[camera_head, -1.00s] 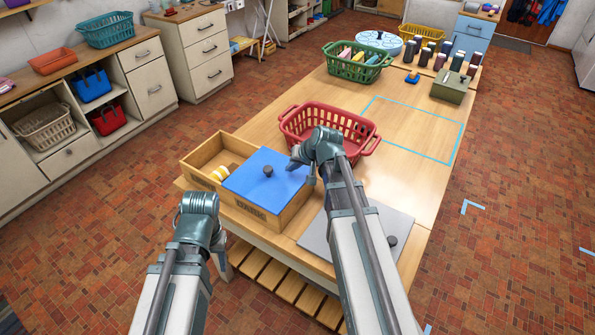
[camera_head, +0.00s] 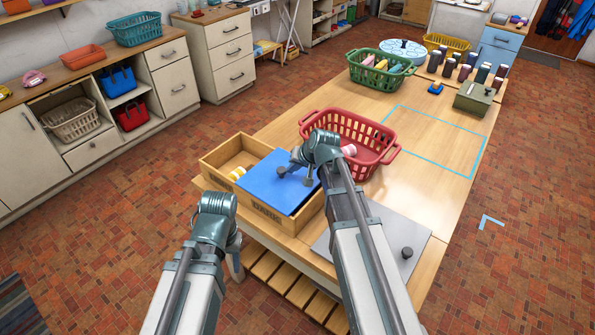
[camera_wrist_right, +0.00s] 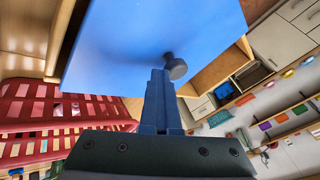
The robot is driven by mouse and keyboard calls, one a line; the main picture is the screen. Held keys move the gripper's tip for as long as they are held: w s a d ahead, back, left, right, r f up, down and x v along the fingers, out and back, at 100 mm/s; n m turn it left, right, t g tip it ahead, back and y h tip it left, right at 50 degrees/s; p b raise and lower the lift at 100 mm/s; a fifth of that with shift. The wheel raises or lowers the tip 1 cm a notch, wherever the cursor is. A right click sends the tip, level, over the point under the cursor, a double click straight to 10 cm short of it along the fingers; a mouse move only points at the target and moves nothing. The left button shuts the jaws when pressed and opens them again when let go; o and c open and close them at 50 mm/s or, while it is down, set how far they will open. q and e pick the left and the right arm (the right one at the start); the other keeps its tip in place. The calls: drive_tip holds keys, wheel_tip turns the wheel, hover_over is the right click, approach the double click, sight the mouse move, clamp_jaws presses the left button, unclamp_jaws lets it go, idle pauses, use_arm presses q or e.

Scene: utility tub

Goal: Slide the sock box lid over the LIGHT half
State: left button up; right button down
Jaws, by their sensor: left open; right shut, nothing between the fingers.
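The wooden sock box (camera_head: 222,186) stands at the table's near left corner. Its left half is open, with a yellow-and-white rolled item (camera_head: 237,173) inside. The blue lid (camera_head: 262,186) covers the right half, above the front label that reads DARK. A grey knob (camera_head: 281,171) stands on the lid; it also shows in the right wrist view (camera_wrist_right: 177,68). My right gripper (camera_wrist_right: 158,72) is shut and empty, its tips low over the lid beside the knob; contact is unclear. My left gripper (camera_head: 217,204) hangs before the box's left end, open, its fingers mostly hidden.
A red basket (camera_head: 375,145) stands close behind the box. A green basket (camera_head: 375,72) and several dark cylinders stand farther back. The blue-taped rectangle (camera_head: 440,140) is clear.

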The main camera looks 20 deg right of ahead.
drive_tip(key=w+a, duration=1.2)
drive_tip(key=w, duration=0.4)
drive_tip(key=shift+a, duration=0.15)
use_arm(q)
wheel_tip(320, 180, up, 9)
drive_tip(key=d+p, duration=0.1)
drive_tip(key=p, duration=0.8)
drive_tip(key=shift+d, duration=0.4)
use_arm(e)
drive_tip(key=s+d+r, duration=0.6)
drive_tip(key=s+r, duration=0.1)
drive_tip(key=r, duration=0.1)
drive_tip(key=shift+d+r, duration=0.15)
drive_tip(key=shift+r, duration=0.2)
use_arm(q)
drive_tip(key=shift+f, duration=0.15)
use_arm(e)
drive_tip(key=shift+s, duration=0.1)
